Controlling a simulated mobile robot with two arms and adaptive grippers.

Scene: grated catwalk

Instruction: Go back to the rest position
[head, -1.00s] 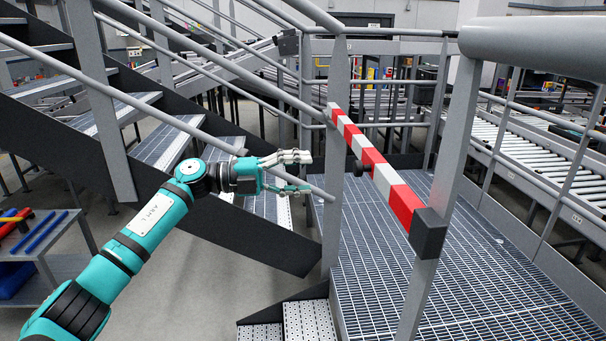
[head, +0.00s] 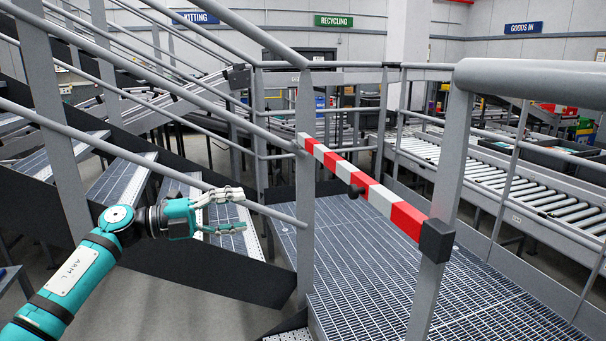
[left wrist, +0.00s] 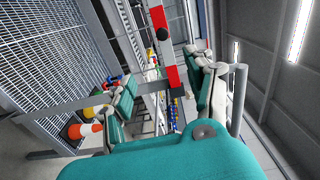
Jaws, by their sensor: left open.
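My left gripper (head: 232,211) is open and empty in the head view. It is in front of the grey stairs, left of the red and white barrier bar (head: 365,188). The bar lies across the gap between two grey railing posts, with a dark block at its near end and a dark knob on its side. In the left wrist view my gripper's two fingers (left wrist: 165,95) stand wide apart, and the red and white bar (left wrist: 158,20) shows between them, farther off. The fingers are apart from the bar. My right gripper is in neither view.
A grey stair railing (head: 190,140) runs close by the left gripper. The grated platform (head: 370,260) behind the bar is bare. A roller conveyor (head: 500,185) runs along the right. An orange and white cone (left wrist: 84,130) shows in the left wrist view.

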